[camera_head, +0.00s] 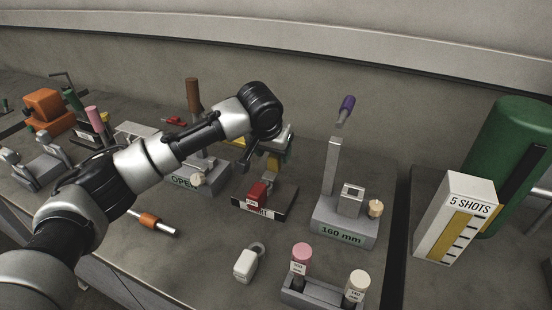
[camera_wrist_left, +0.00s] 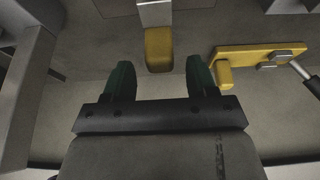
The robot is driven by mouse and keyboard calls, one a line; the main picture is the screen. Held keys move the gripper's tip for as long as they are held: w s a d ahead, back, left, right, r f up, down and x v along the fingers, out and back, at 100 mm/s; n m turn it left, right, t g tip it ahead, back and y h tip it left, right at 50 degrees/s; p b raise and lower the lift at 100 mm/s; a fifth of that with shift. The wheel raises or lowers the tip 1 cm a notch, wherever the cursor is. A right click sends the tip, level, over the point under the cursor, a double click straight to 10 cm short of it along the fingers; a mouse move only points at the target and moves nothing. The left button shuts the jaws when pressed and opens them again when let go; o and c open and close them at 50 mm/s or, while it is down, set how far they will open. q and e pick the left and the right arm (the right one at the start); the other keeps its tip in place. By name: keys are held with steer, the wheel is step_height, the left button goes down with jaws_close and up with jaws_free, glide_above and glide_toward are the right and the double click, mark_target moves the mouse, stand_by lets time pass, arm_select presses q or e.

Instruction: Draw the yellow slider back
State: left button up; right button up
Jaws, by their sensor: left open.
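In the left wrist view a yellow block (camera_wrist_left: 159,50) on the end of a light grey bar lies ahead of my left gripper (camera_wrist_left: 160,76), in line with the gap between its green fingers. The fingers are apart and nothing is held; I cannot tell whether the block is just between the tips or beyond them. A yellow plate (camera_wrist_left: 262,55) with a yellow knob is to the right of the fingers. In the head view my left gripper (camera_head: 276,150) is above the black-based fixture, and a yellow part (camera_head: 273,162) shows beneath it. I cannot tell which yellow part is the slider.
The black-based fixture (camera_head: 281,208) carries a red block (camera_head: 257,193). A grey fixture marked 160 mm (camera_head: 343,237) stands to its right. A padlock (camera_head: 247,263) and a rack of vials (camera_head: 308,290) are nearer. A green cylinder (camera_head: 512,135) stands far right.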

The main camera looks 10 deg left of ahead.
mark_target(275, 159)
arm_select(q)
steer(key=x, duration=0.2)
steer(key=shift+w+f, duration=0.15)
steer(key=shift+f, duration=0.2)
steer(key=shift+w+d+f, duration=0.1)
steer(key=shift+w+f, duration=0.15)
steer(key=shift+f, duration=0.3)
arm_select(e)
steer(key=shift+w+a, duration=0.3)
steer(key=shift+w, duration=0.6)
